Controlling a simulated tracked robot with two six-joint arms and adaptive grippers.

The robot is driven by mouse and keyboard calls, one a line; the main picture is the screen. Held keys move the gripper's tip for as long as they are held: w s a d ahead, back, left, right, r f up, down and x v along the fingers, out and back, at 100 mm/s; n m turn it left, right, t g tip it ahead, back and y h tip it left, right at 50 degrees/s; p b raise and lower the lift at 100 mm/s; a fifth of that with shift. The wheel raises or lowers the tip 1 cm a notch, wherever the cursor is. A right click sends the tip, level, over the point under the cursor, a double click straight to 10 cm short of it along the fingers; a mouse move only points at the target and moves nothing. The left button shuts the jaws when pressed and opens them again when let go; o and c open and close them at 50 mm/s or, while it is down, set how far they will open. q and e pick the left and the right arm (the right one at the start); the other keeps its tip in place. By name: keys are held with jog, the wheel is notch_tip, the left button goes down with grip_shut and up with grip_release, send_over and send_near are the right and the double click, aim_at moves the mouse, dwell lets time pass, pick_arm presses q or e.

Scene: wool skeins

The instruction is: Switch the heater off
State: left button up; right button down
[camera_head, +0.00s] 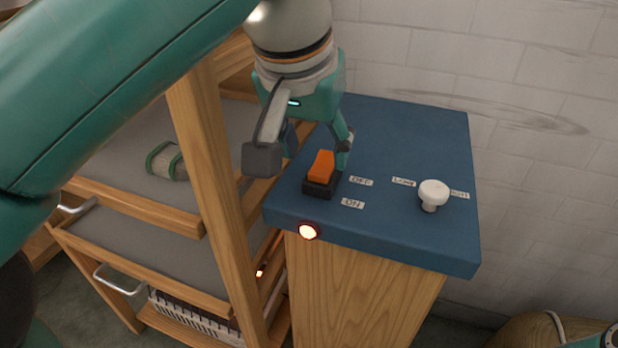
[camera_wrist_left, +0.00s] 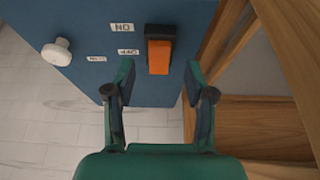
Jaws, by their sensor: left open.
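The heater switch is an orange rocker (camera_head: 321,164) in a black base on the blue top (camera_head: 395,130) of a wooden cabinet. Its end by the OFF label (camera_head: 361,182) stands up; its end by the ON label (camera_head: 353,203) looks pressed down. A round lamp (camera_head: 308,231) on the front edge glows. My left gripper (camera_head: 305,150) is open and empty, just behind the switch on the OFF side. In the left wrist view, the rocker (camera_wrist_left: 159,57) shows between the spread fingertips (camera_wrist_left: 160,76); I cannot tell whether they touch it.
A white knob (camera_head: 433,193) stands to the right of the switch. A wooden rack (camera_head: 213,190) with grey shelves is close on the left, with a wool skein (camera_head: 167,161) on one shelf. A tiled wall is behind. The back of the blue top is clear.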

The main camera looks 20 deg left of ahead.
aim_at(320, 171)
pick_arm(q)
jog(key=b+x, duration=0.1)
jog(key=x, duration=0.3)
jog(key=shift+f, duration=0.1)
pick_arm(e)
notch_tip(320, 171, down, 2)
jog(key=shift+f, duration=0.1)
